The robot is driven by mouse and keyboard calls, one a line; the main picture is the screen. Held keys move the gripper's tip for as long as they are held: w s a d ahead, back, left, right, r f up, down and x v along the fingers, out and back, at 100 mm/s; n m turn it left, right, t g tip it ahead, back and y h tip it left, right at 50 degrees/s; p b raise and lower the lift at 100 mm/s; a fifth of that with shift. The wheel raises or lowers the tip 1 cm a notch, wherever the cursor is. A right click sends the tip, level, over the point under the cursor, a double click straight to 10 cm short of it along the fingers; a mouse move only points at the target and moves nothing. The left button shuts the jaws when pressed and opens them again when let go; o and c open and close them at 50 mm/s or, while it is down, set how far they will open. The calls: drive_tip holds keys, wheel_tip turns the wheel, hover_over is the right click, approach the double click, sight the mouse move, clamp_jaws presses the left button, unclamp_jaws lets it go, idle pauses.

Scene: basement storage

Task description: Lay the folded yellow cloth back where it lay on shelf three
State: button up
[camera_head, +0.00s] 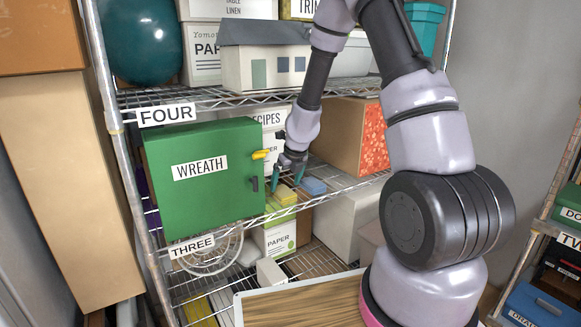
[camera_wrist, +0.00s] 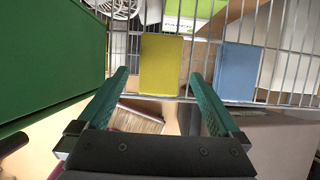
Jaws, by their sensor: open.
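The folded yellow cloth (camera_head: 284,195) lies flat on the wire shelf labelled THREE, right of the green WREATH box. In the wrist view the yellow cloth (camera_wrist: 162,65) is a plain yellow rectangle on the wires. My gripper (camera_head: 287,180) is just above it, pointing down. In the wrist view my gripper (camera_wrist: 159,76) is open, with one teal finger on each side of the cloth and a gap to both. Nothing is held. A folded blue cloth (camera_head: 314,186) lies to the right on the same shelf; it also shows in the wrist view (camera_wrist: 238,72).
The green WREATH box (camera_head: 200,190) stands close left of my gripper. Shelf four (camera_head: 225,98), loaded with boxes, is above my gripper. An orange-patterned box (camera_head: 350,132) stands behind right. A white PAPER box (camera_head: 275,240) and a fan (camera_head: 205,258) are below shelf three.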

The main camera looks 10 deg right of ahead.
drive_tip(key=v, duration=0.8)
drive_tip(key=shift+r, duration=0.1)
idle(0.3)
